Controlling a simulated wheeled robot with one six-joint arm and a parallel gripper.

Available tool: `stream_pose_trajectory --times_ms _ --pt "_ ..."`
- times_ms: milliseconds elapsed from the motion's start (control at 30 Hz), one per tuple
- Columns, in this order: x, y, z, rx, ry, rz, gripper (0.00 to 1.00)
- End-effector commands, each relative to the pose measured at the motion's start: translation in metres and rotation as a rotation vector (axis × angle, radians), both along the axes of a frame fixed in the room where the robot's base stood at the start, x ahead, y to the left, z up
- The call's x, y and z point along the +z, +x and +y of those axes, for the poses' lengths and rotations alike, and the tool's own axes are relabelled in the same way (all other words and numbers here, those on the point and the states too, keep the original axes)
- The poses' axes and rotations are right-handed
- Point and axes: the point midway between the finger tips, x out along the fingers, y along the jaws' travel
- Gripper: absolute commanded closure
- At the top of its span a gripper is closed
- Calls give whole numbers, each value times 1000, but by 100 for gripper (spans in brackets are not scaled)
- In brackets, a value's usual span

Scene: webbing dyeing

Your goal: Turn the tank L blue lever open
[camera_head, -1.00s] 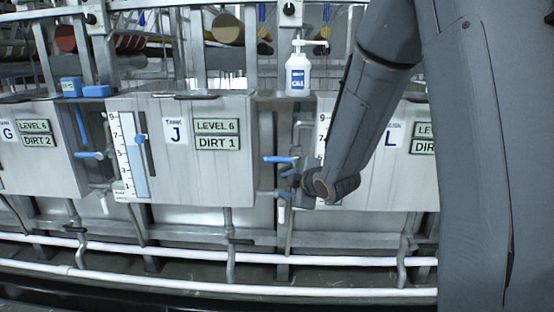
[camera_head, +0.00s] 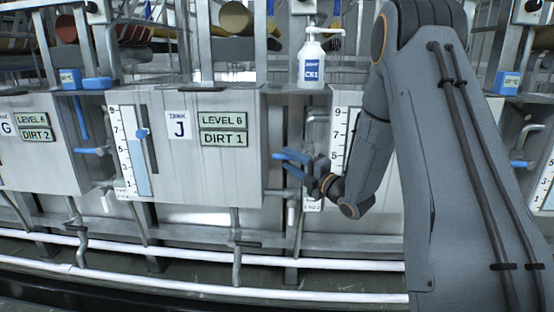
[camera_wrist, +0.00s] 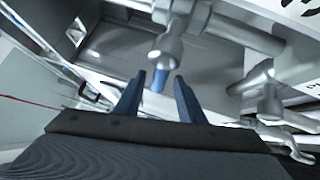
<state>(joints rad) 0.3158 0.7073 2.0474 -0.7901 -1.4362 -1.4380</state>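The blue lever (camera_head: 279,156) of the tank right of tank J sits on a grey pipe fitting, left of that tank's level scale (camera_head: 339,140). The tank's letter is hidden behind my arm now. My gripper (camera_head: 291,163) is at the lever, with its dark blue fingers pointing left. In the wrist view my gripper (camera_wrist: 160,76) is open, its two fingers apart. The blue lever's end (camera_wrist: 160,82) shows between the fingers, below a grey metal valve body (camera_wrist: 166,48). I cannot tell whether a finger touches it.
Tank J (camera_head: 180,160) stands to the left, with another blue lever (camera_head: 90,151) on its left side. A white pump bottle (camera_head: 311,65) stands above the lever. Grey pipes and valve fittings (camera_wrist: 268,100) crowd the right of the wrist view. White rails (camera_head: 200,257) run low in front.

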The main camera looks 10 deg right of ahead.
Motion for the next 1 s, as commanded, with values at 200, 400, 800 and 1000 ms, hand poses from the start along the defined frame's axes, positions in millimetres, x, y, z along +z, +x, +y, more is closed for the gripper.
stream_pose_trajectory --times_ms 200,400,800,1000 --pt "3 21 14 4 0 1 64" --pt "4 26 18 5 1 1 64" --pt "4 26 19 6 1 1 100" --pt "4 26 33 12 -2 2 100"
